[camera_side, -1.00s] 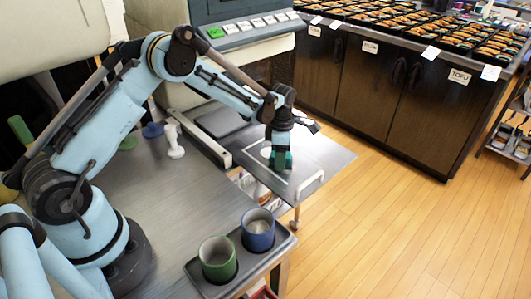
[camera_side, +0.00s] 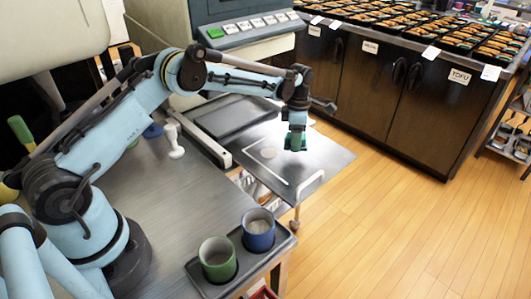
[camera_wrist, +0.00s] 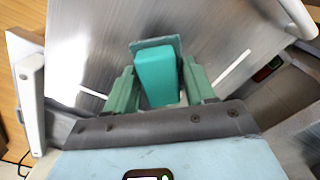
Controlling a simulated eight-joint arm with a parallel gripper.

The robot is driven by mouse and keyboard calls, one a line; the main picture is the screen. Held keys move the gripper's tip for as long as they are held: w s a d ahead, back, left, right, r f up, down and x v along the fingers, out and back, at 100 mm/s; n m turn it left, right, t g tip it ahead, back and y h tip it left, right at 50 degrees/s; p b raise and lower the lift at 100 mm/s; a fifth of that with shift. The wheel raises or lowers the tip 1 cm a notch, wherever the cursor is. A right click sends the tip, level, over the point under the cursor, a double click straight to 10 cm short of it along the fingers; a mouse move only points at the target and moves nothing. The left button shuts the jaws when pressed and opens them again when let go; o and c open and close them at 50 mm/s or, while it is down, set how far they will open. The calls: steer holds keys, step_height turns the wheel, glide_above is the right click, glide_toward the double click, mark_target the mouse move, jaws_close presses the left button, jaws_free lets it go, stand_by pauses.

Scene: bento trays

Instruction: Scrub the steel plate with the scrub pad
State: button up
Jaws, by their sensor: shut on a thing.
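My gripper (camera_side: 296,136) is over the far part of the plate, to the right of the patch. Its green fingers are shut on the teal block of the scrub pad (camera_wrist: 155,75). The pad's dark green flat part shows beyond the block. I cannot tell whether the pad touches the plate.
A dark tray (camera_side: 236,117) lies to the left behind the plate. A green cup (camera_side: 217,262) and a blue cup (camera_side: 258,232) stand in a holder at the front. A white upright object (camera_side: 174,142) stands on the bench.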

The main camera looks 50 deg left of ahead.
steer(key=shift+r, duration=2.25)
